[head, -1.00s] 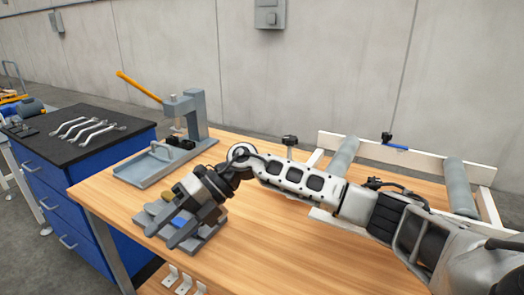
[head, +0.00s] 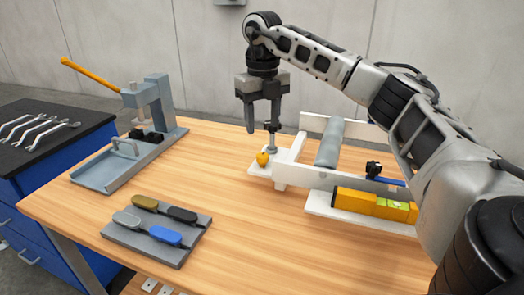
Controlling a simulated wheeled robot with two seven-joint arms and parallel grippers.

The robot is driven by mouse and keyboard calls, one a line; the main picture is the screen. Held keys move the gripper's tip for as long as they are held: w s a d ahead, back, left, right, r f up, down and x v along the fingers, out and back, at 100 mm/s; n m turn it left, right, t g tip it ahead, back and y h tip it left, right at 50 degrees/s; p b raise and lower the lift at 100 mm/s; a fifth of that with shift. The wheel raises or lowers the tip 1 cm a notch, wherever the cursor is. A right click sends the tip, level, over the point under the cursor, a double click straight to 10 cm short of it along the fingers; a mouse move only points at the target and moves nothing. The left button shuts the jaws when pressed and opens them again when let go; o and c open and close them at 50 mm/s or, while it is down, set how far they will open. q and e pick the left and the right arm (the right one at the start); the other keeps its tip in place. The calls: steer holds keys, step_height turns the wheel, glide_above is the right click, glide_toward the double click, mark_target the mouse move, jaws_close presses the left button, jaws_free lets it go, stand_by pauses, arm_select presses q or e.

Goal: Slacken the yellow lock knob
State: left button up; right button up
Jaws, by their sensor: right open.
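The yellow lock knob (head: 262,159) sits low on the white base plate at the left end of the roller fixture (head: 283,176). A grey upright post (head: 272,139) stands just behind and to the right of it. My right gripper (head: 262,126) points down above the knob, with its two fingers apart and nothing seen between them. The fingertips look higher than the knob and apart from it. The right finger hides the top of the post, and I cannot tell whether they touch. My left gripper is not in view.
A yellow spirit level (head: 373,205) lies on the fixture's front, near a grey roller (head: 329,143). A grey tray (head: 148,247) holds several coloured handles. A grey press (head: 155,112) with an orange lever stands at the back left. The table's front middle is clear.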

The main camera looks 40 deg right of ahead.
mark_target(262, 155)
step_height(262, 155, down, 8)
steer(key=shift+f, duration=0.25)
steer(key=c, duration=1)
